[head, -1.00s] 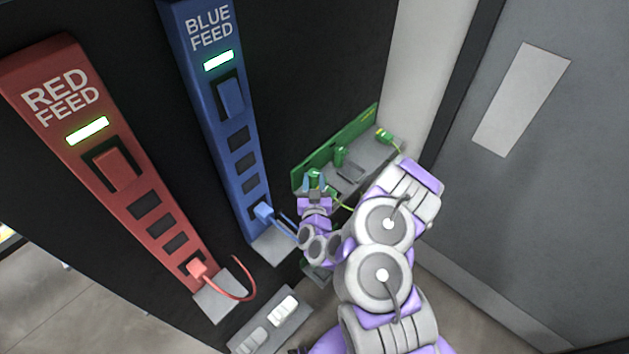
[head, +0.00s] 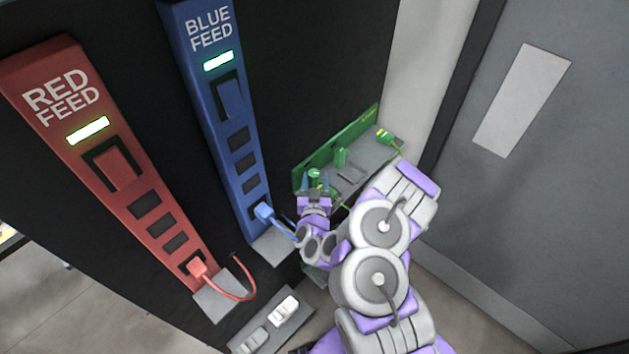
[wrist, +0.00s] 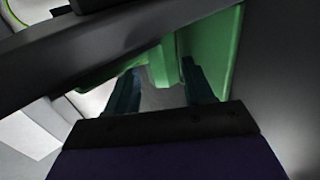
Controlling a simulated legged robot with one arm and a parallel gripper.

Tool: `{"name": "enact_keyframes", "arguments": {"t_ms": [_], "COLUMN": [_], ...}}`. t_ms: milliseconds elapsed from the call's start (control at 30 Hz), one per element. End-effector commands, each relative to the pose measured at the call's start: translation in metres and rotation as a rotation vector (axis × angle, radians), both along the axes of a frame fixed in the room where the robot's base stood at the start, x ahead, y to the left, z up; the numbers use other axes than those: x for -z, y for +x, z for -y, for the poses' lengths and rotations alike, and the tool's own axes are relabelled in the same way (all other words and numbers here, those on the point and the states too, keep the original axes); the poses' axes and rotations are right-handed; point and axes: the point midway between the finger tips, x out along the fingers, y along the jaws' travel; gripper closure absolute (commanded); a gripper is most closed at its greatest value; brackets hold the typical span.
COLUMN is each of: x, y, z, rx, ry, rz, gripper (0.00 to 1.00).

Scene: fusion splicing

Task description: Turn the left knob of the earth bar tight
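The earth bar (head: 352,136) is a green strip with a grey ledge, low on the dark panel. Its left knob (head: 314,174) is green and stands at the left end of the ledge. My gripper (head: 315,182) is at this knob, with one blue finger on each side of it. In the wrist view the dark teal fingers (wrist: 160,85) stand apart, with a green part (wrist: 160,62) between and beyond their tips. Gaps show beside that part, so the fingers look open. The knob's contact with the fingers is partly hidden.
A red plug (head: 197,267) is farther left. A grey door (head: 560,180) is at right.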

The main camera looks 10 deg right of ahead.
Motion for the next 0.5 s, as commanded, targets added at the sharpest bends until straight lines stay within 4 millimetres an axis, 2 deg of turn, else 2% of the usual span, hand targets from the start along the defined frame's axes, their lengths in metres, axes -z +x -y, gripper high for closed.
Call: {"name": "enact_keyframes", "arguments": {"t_ms": [500], "x": [0.0036], "y": [-0.0004], "z": [-0.0074], "rx": [-0.014], "ry": [0.000], "rz": [-0.010], "gripper": [0.37]}}
